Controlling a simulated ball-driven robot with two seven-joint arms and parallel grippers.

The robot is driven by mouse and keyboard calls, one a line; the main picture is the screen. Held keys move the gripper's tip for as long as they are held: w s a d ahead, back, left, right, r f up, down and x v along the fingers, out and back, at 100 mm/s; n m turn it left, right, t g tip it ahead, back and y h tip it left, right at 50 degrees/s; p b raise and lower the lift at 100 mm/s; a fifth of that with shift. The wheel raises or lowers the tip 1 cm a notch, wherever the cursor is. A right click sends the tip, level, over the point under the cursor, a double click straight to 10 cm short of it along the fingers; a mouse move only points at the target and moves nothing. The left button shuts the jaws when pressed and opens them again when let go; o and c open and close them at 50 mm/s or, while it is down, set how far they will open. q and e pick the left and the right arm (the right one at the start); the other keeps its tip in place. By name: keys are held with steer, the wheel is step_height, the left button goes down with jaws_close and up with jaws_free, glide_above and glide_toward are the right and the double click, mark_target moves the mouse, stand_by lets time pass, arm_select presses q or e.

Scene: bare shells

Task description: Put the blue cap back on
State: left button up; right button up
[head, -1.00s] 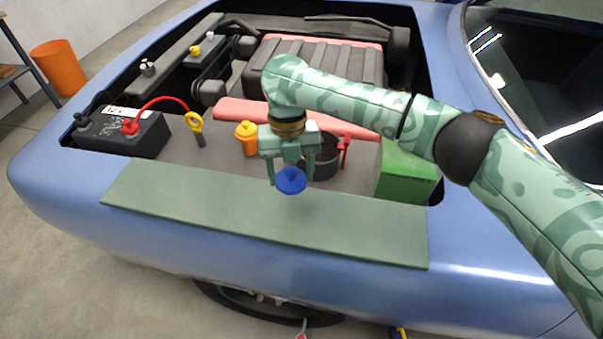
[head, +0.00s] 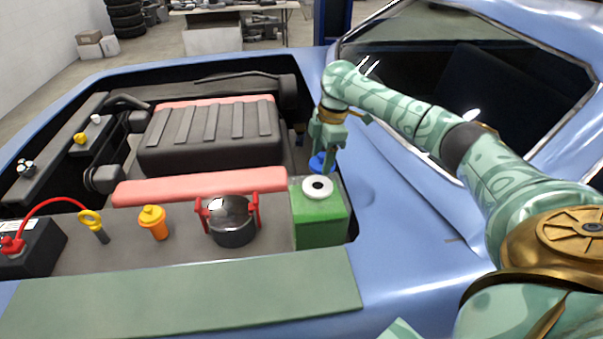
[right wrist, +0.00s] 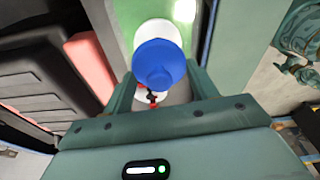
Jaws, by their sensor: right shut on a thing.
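The blue cap (head: 320,164) is in my right gripper (head: 322,151), whose fingers are shut on it. In the head view the cap shows just beyond and above the green tank (head: 320,222). The tank's white round neck (head: 317,187) is uncovered, with a dark opening in its middle. In the right wrist view the cap (right wrist: 158,64) sits between the fingers and covers part of the white neck (right wrist: 158,32). I cannot tell the exact height of the cap over the neck. My left gripper is not in view.
To the left of the tank stand a dark pot with red clips (head: 231,222), an orange-capped bottle (head: 153,222), a yellow dipstick ring (head: 91,219) and a battery (head: 32,247). The engine cover (head: 210,135) lies behind. A green mat (head: 180,297) covers the front edge.

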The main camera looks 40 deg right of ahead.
mark_target(320, 162)
steer(key=shift+w+a+m, duration=0.25)
steer(key=shift+a+m, duration=0.05)
steer(key=shift+m, duration=1.2)
step_height(320, 162, down, 5)
steer(key=b, duration=0.7)
steer(key=shift+r, duration=0.15)
steer(key=shift+f, duration=0.75)
steer(key=shift+r+p, duration=0.1)
steer(key=shift+p, duration=1.65)
steer(key=shift+a+f+p, duration=0.1)
steer(key=shift+f+p, duration=0.1)
steer(key=shift+p, duration=0.5)
steer(key=shift+p, duration=0.75)
